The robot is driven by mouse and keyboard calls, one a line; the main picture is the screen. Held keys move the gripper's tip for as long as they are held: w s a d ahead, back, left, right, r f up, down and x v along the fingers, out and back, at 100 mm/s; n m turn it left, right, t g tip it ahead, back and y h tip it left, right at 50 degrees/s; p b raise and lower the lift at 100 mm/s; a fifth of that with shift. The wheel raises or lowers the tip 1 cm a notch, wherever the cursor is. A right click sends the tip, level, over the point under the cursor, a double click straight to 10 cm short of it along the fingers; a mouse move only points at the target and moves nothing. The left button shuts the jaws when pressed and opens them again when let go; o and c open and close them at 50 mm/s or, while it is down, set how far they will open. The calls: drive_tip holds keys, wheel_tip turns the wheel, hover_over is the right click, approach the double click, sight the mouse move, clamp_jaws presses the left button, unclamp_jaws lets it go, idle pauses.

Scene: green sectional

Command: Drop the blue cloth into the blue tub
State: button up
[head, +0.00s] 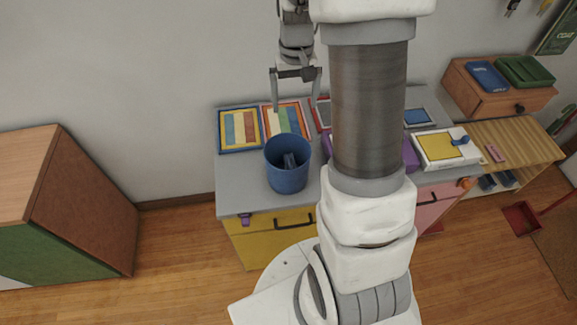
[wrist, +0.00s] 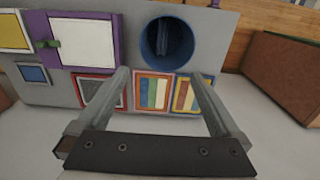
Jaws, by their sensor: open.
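The blue tub (head: 287,183) stands upright on the grey top of a low cabinet, left of my arm; it also shows in the wrist view (wrist: 148,62). Inside it lies a dark blue-grey folded thing (head: 290,161), seen in the wrist view too (wrist: 160,38); it looks like the blue cloth, but shadow hides its shape. No other blue cloth shows. My gripper (head: 296,102) is open and empty, raised near the wall behind the tub. In the wrist view its fingers (wrist: 160,76) are wide apart with nothing between them.
Framed coloured boards (head: 239,150) lie behind the tub. A white box with a yellow panel (head: 437,148) and a purple item (head: 411,154) sit to the right. A wooden cabinet (head: 85,195) stands at the left, with clear floor between. My arm hides the counter's middle.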

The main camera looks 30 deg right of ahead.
wheel_tip(320, 180, up, 7)
drive_tip(key=shift+f, duration=0.1)
idle(0.5)
drive_tip(key=s+a+r+n+t, duration=0.1)
drive_tip(key=s+a+r+t, duration=0.1)
drive_tip(key=s, duration=0.4)
drive_tip(key=s+a+r+n+t, duration=0.1)
drive_tip(key=s+a+r, duration=0.3)
drive_tip(key=s+a, duration=0.2)
drive_tip(key=s+a+r+n+t, duration=0.1)
drive_tip(key=s+a+r+t, duration=0.1)
drive_tip(key=s, duration=0.4)
drive_tip(key=shift+s+a+r+t, duration=0.15)
drive_tip(key=shift+a+r+t, duration=0.15)
drive_tip(key=shift+a+r, duration=0.7)
drive_tip(key=shift+a+f, duration=0.15)
drive_tip(key=shift+c, duration=0.3)
